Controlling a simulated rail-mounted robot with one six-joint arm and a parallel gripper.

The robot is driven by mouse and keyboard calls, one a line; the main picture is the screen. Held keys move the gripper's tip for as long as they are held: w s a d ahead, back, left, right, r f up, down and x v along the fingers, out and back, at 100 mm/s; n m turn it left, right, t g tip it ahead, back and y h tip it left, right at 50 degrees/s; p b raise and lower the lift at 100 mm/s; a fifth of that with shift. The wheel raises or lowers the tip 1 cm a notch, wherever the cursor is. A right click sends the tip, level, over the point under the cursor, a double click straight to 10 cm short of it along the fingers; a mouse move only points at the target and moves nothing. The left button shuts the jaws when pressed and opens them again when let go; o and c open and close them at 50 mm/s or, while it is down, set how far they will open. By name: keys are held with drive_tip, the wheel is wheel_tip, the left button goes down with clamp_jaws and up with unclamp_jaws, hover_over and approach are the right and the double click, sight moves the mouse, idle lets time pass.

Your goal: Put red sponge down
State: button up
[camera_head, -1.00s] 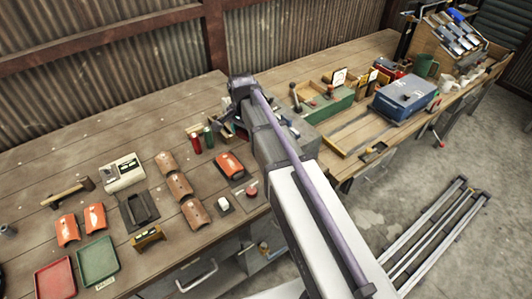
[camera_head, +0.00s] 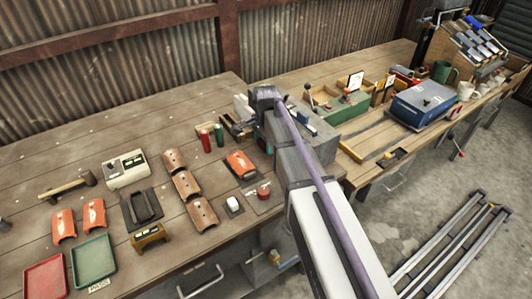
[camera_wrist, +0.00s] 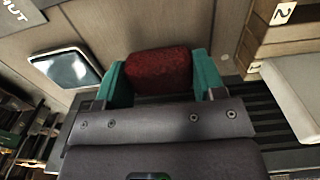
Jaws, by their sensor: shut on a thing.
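The red sponge (camera_wrist: 158,70) shows in the wrist view as a dark red, rough block. My gripper (camera_wrist: 158,82) is shut on it, with one teal finger against each side. In the head view the end of my arm is over the back middle of the workbench (camera_head: 130,155). My fingers and the sponge cannot be made out there. Whether the sponge touches the surface beneath it cannot be told.
In the wrist view a pale-rimmed dark square (camera_wrist: 68,68) lies left of the sponge; a wooden box marked 2 (camera_wrist: 278,35) and a pale block (camera_wrist: 296,92) are right. In the head view, red and green cylinders (camera_head: 205,140) and a blue case (camera_head: 423,103) flank my arm.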

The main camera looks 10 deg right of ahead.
wheel_tip(320, 180, down, 2)
drive_tip(key=shift+f+b, duration=0.25)
drive_tip(key=shift+b, duration=0.2)
drive_tip(key=shift+r+p, duration=0.3)
drive_tip(key=shift+r, duration=0.05)
drive_tip(key=shift+f, duration=0.25)
drive_tip(key=o, duration=0.9)
drive_tip(key=shift+c, duration=0.2)
wheel_tip(320, 180, up, 13)
drive_tip(key=p, duration=1.2)
drive_tip(key=s+n, duration=1.4)
drive_tip(key=s, duration=0.6)
drive_tip(key=shift+f, duration=0.3)
